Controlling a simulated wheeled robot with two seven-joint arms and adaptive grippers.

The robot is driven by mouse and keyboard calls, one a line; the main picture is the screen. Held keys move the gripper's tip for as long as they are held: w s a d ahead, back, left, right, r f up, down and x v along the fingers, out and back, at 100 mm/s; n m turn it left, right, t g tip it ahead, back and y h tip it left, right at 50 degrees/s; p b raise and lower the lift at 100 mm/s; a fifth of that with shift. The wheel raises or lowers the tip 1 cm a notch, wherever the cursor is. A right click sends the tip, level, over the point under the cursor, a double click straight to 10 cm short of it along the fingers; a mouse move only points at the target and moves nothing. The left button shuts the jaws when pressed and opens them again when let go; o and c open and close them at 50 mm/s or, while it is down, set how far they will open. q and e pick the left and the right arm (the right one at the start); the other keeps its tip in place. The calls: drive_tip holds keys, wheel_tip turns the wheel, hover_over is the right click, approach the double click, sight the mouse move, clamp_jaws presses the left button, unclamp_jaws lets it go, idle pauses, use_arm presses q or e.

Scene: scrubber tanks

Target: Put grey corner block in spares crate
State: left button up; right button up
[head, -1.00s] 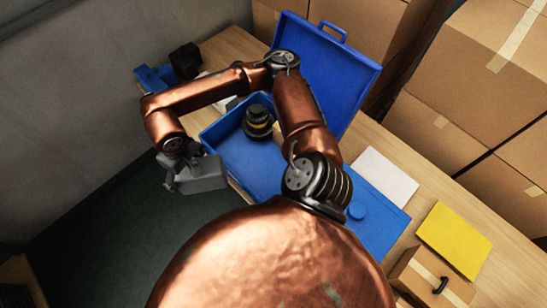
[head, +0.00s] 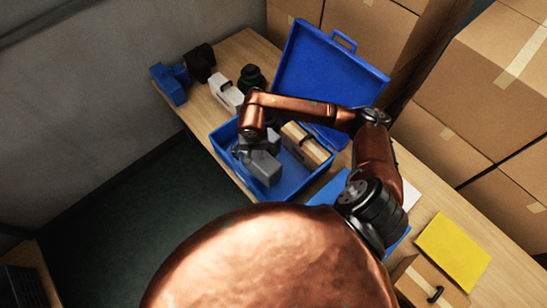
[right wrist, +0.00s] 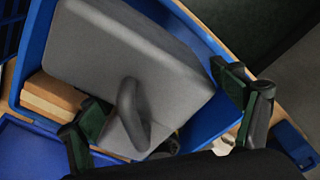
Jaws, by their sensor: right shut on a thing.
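The grey corner block (head: 263,169), with a loop handle on top, is inside the outline of the open blue crate (head: 218,137). I cannot tell whether it touches the crate's floor. My right gripper (head: 250,150) reaches down from above and is shut on it. In the right wrist view the block (right wrist: 120,60) fills the space between the finger pads of my right gripper (right wrist: 162,107), with blue crate walls around it. A wooden block with a dark band (head: 306,146) lies beside it in the crate. My left gripper is not in view.
The crate's blue lid (head: 325,75) stands open behind. A yellow sheet (head: 453,247) lies right.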

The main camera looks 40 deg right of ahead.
drive_tip(key=shift+m, duration=0.5)
drive_tip(key=f, duration=0.5)
drive_tip(key=d+f, duration=0.1)
drive_tip(key=f, duration=0.1)
drive_tip(key=shift+s+f+p, duration=0.15)
drive_tip(key=shift+f+p, duration=0.1)
drive_tip(key=shift+p, duration=0.15)
drive_tip(key=shift+f, duration=2)
drive_tip(key=o, duration=1.1)
drive_tip(key=shift+f, duration=0.15)
drive_tip(key=shift+o, duration=1)
drive_tip(key=shift+r, duration=0.35)
drive_tip(key=r, duration=0.7)
drive_tip(key=s+r+b, duration=0.1)
drive_tip(key=r, duration=0.3)
drive_tip(key=shift+s+a+r, duration=0.1)
drive_tip(key=shift+a+r, duration=0.2)
drive_tip(key=shift+a, duration=0.1)
